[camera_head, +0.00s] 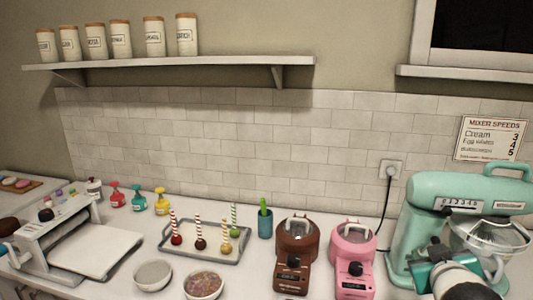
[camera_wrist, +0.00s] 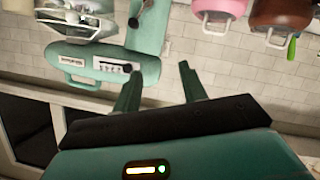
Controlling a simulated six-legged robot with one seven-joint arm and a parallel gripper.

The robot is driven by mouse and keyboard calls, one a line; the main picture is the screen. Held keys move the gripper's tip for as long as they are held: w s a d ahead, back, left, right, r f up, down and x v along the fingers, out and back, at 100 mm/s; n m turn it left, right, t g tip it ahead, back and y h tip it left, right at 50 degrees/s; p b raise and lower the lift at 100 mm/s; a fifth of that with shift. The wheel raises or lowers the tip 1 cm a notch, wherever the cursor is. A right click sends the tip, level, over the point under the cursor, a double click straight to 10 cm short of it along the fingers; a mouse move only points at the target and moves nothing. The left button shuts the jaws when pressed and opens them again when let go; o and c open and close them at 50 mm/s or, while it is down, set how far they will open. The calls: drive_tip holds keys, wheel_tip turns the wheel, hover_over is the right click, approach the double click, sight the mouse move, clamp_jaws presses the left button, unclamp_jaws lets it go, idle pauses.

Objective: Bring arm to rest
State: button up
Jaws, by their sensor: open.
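My gripper (camera_wrist: 160,76) shows in the wrist view with its two dark green fingers apart and nothing between them. The wrist view is upside down. In the head view, part of my arm (camera_head: 455,280) is at the lower right, in front of the mint stand mixer (camera_head: 420,220); I cannot make out the fingertips there. The mixer also shows in the wrist view (camera_wrist: 85,62), at the upper left beyond the fingers. No contact between the gripper and the mixer can be made out.
A pink machine (camera_head: 354,245) and a brown machine (camera_head: 296,250) stand left of the mixer. A tray (camera_head: 190,255) with cake pops, two bowls, colored bottles and a white flat-topped device (camera_head: 90,248) fill the counter further left. A shelf (camera_head: 170,63) with canisters hangs above.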

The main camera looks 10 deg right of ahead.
drive_tip(key=s+a+f+g+y, duration=0.2)
drive_tip(key=s+a, duration=0.1)
drive_tip(key=a, duration=0.4)
drive_tip(key=s+a+f+g+y, duration=0.2)
drive_tip(key=s+a, duration=0.2)
drive_tip(key=a, duration=0.4)
drive_tip(key=s+a+f+g+y, duration=0.1)
drive_tip(key=s+a+g+y, duration=0.1)
drive_tip(key=a, duration=0.6)
drive_tip(key=shift+s+f+g, duration=0.4)
drive_tip(key=shift+s+g, duration=0.2)
drive_tip(key=shift+s, duration=0.3)
drive_tip(key=shift+d, duration=0.1)
idle(0.7)
